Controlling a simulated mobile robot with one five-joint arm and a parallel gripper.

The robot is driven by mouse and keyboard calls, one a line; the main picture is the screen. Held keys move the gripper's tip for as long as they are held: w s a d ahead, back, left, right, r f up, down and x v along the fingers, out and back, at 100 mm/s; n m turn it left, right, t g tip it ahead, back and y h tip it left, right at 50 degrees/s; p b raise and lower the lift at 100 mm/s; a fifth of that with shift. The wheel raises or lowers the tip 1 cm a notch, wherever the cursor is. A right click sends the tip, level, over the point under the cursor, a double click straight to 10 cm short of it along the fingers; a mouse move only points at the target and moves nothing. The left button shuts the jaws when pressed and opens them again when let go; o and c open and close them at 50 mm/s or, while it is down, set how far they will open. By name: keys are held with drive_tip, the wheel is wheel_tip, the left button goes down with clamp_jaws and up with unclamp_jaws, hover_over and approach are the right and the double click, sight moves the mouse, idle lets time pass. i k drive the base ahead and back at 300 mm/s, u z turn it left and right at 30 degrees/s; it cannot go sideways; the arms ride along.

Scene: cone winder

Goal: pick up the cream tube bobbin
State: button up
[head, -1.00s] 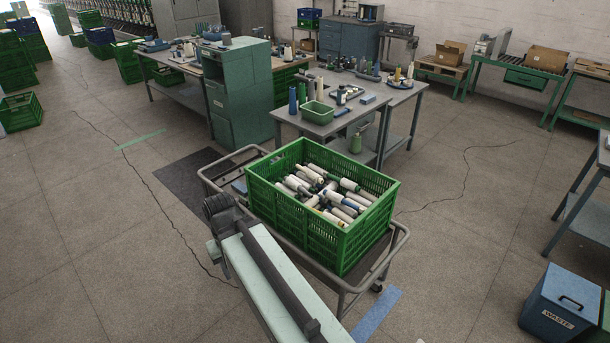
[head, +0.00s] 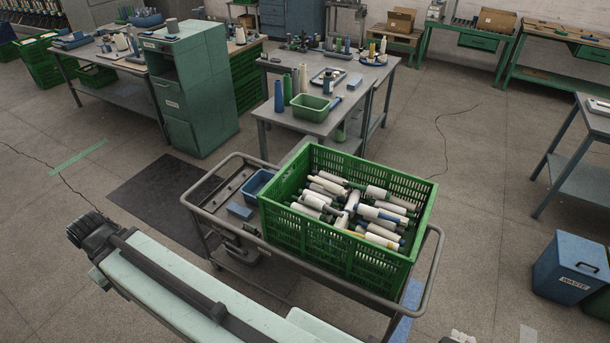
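Several white to cream tube bobbins (head: 376,218) lie jumbled in a green slatted crate (head: 322,252), some with blue, green or dark ends. I cannot tell which single one is the cream tube bobbin, as many look alike and overlap. The crate stands on a grey tubular cart (head: 226,212). My pale green arm link crosses the lower left, with a dark joint at its upper end, to the left of the cart and crate. My gripper cannot be made out in the head view.
A table (head: 310,122) with a green tray and cones stands behind. A blue waste bin (head: 566,272) is at right.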

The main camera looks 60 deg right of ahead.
sight(332, 188)
drive_tip(key=z, duration=0.15)
drive_tip(key=i, duration=1)
drive_tip(key=z, duration=0.45)
drive_tip(key=k, duration=0.65)
drive_tip(key=z, duration=0.25)
drive_tip(key=i, duration=0.65)
drive_tip(key=u, duration=0.1)
